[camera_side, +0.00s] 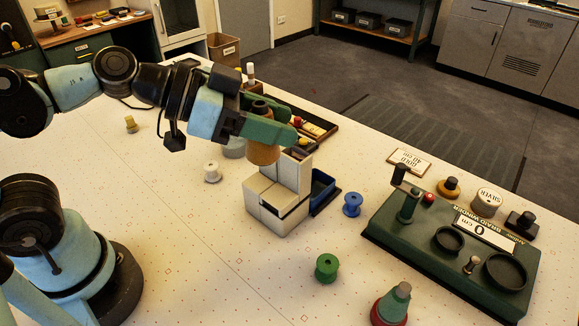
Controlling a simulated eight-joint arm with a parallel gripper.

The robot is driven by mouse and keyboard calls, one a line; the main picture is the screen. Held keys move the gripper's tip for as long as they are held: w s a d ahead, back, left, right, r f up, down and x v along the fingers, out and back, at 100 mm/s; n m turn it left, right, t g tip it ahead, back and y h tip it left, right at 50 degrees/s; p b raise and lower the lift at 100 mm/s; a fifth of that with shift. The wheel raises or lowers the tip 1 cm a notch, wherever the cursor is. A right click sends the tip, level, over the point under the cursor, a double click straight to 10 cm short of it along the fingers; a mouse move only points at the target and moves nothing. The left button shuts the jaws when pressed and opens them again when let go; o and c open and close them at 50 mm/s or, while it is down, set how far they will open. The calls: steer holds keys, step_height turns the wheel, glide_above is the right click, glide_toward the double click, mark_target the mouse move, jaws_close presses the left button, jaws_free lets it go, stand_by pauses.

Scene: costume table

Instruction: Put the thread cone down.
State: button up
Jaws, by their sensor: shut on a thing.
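The thread cone looks to be the ochre-brown piece (263,153) at my gripper (270,128). My gripper's green fingers are shut on it, and they hide its middle. A dark knob-like part shows above the fingers and may be its top. The cone's lower part hangs just behind and above a white blocky holder (268,212) on the table. I cannot tell whether the cone touches the holder.
A blue tray (323,188) sits right of the holder. A green winder board (400,246) fills the right. The front-left table is mostly clear.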

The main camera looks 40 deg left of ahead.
steer(key=s+d+r+m+g, duration=0.1)
steer(key=s+d+m+g, duration=0.3)
steer(key=s+m+g, duration=0.2)
steer(key=s+d+r+m+g+h, duration=0.1)
steer(key=s+d+m+g, duration=0.3)
steer(key=s, duration=0.6)
steer(key=s+d+r+m+g+h, duration=0.1)
steer(key=s+d+r+m+g, duration=0.2)
steer(key=s+d+m+g, duration=0.2)
steer(key=s+m+g, duration=0.2)
steer(key=s, duration=0.2)
steer(key=shift+m+g, duration=0.3)
steer(key=shift+g, duration=0.1)
step_height(320, 180, down, 11)
steer(key=shift+w+f, duration=0.1)
steer(key=shift+w, duration=0.05)
steer(key=shift+w+f, duration=2.75)
steer(key=shift+w, duration=0.15)
steer(key=shift+w+f, duration=2.7)
steer(key=shift+w, duration=0.2)
steer(key=o, duration=1.1)
